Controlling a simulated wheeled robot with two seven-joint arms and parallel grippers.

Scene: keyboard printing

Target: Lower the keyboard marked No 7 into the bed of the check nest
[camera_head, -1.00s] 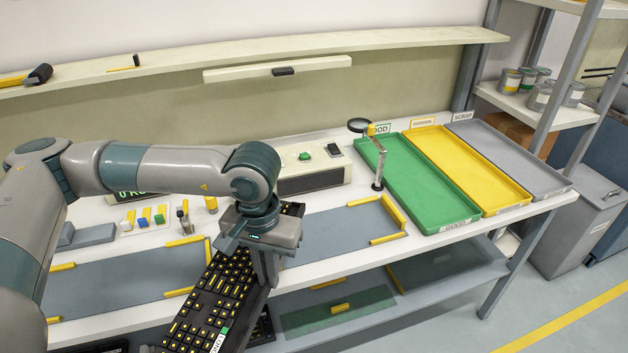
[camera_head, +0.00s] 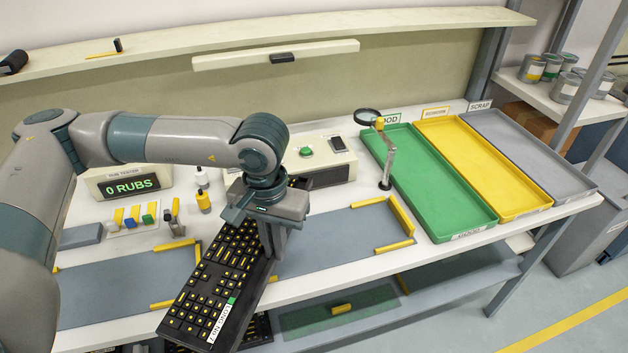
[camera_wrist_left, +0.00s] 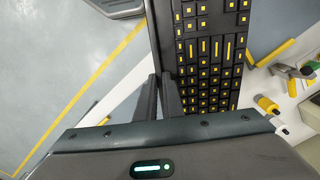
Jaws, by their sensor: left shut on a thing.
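My left gripper (camera_head: 270,245) is shut on the black keyboard (camera_head: 195,297) with yellow key marks, gripping it at one long edge. The keyboard slants across the table's front edge, its near end in front of the table. In the left wrist view the keyboard (camera_wrist_left: 213,48) lies beside the fingers (camera_wrist_left: 172,92). A grey bed with yellow corner stops (camera_head: 345,236) lies to the right, and a similar bed (camera_head: 125,285) to the left. I cannot tell which is the check nest. My right gripper is out of view.
Green (camera_head: 415,180), yellow (camera_head: 490,165) and grey (camera_head: 530,145) trays stand at the right. A magnifier on a stand (camera_head: 386,165) rises beside the green tray. A box with a green button (camera_head: 306,152) stands behind the right bed. A lower shelf holds another dark green bed (camera_head: 345,312).

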